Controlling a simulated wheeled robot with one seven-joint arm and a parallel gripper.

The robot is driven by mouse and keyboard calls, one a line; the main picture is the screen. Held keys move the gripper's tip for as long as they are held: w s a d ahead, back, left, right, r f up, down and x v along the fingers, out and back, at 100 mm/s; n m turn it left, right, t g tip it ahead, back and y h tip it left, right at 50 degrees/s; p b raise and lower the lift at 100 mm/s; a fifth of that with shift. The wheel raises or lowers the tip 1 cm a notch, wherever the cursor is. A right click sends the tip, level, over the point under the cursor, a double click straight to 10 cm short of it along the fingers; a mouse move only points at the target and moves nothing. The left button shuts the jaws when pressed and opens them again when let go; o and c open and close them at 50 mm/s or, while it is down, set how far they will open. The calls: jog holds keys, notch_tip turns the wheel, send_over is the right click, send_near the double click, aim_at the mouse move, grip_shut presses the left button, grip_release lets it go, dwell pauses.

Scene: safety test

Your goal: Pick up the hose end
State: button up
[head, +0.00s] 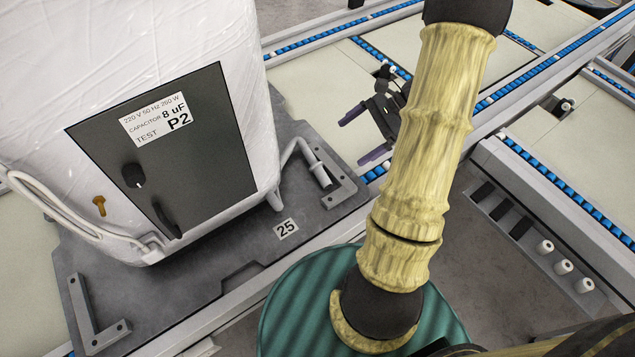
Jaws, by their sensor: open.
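A white wrapped machine (130,60) stands on a dark grey plate at the left. A pale grey hose (293,160) leaves its lower right side, rises and bends down to the right. The hose end (321,174), with a darker collar, hangs over the plate near a metal corner bracket. My gripper (358,136) is dark with two purple fingers, spread apart and pointing left. It is empty and appears up and to the right of the hose end, with a gap between them. My yellowish arm hides part of the gripper's back.
The dark grey plate (222,275) bears a "25" label and corner brackets (340,190) (95,325). A white hose (60,205) loops at the machine's left. Conveyor rails with blue rollers (570,190) run behind and to the right.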

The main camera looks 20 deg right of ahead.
aim_at(333, 162)
jog(key=d+f+m+t+y+b, duration=0.2)
jog(key=d+f+m+t+b, duration=0.1)
jog(key=d, duration=0.4)
notch_tip(333, 162, down, 3)
jog(key=shift+w+r+m+t, duration=0.2)
jog(key=shift+w+m+t, duration=0.1)
jog(key=shift+w+m, duration=0.15)
jog(key=b+x, duration=0.3)
jog(key=x, duration=0.9)
jog(key=shift+a, duration=0.2)
